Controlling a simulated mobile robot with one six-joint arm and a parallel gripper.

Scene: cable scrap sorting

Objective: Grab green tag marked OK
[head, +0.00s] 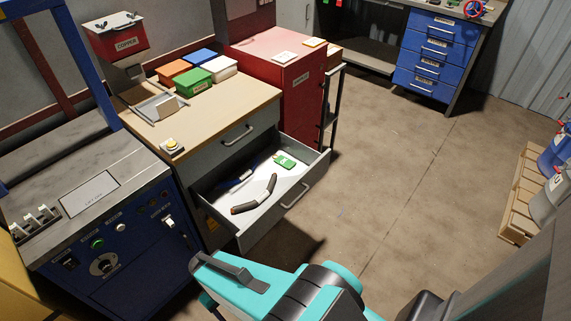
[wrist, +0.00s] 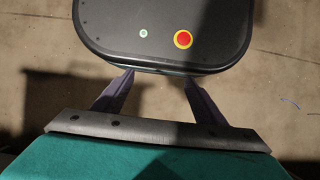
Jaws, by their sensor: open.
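A small green tag (head: 285,161) with a pale mark lies flat in the open drawer (head: 316,176) of the wood-topped cabinet, toward its back right in the head view. Its lettering is too small to read. My gripper (wrist: 158,75) shows in the wrist view with its two dark fingers spread apart and nothing between them. The head view shows my teal arm at the bottom, but not the fingers.
A bent dark cable piece (head: 255,195) and a blue-and-black item (head: 239,178) lie in the same drawer. A red cabinet (head: 288,85) stands behind it, and a blue control bench (head: 110,245) stands left. Floor (head: 400,180) right of the drawer is clear.

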